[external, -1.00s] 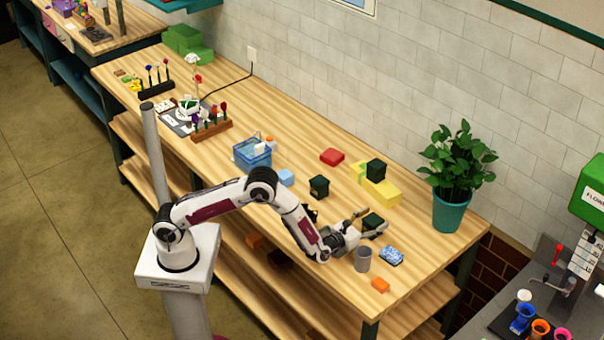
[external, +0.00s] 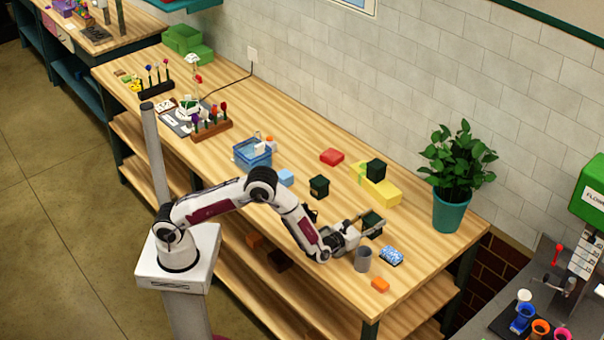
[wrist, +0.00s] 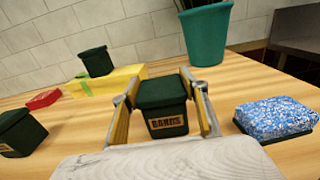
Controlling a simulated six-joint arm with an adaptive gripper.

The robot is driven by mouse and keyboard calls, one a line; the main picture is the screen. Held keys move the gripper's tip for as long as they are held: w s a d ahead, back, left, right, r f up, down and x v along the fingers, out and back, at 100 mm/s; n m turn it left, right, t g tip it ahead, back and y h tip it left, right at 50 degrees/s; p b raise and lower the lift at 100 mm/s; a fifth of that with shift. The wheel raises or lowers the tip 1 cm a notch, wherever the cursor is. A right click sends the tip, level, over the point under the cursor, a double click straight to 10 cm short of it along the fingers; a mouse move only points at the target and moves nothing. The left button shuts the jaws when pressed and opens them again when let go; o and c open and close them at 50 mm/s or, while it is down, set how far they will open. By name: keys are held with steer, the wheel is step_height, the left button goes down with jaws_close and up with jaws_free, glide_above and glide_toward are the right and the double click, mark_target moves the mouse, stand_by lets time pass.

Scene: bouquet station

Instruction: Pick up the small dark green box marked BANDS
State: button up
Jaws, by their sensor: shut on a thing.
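The small dark green box marked BANDS (wrist: 165,112) stands upright between the two fingers of my gripper (wrist: 163,100) in the wrist view, its label facing the camera. My gripper is shut on it, one finger at each side. In the external view the box (external: 372,222) shows at the end of my gripper (external: 368,226), at or close to the table top; I cannot tell whether it touches. Another dark green box (external: 319,186) stands on the table to the left. A third dark green box (external: 376,168) sits on a yellow box (external: 383,192).
A blue-and-white patterned sponge-like block (external: 391,256) and a grey cup (external: 363,259) stand close to my gripper. An orange block (external: 380,285) lies near the front edge. A red box (external: 332,157) and a potted plant (external: 447,208) stand farther back.

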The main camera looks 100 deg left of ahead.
mark_target(373, 218)
steer(key=shift+r, duration=5)
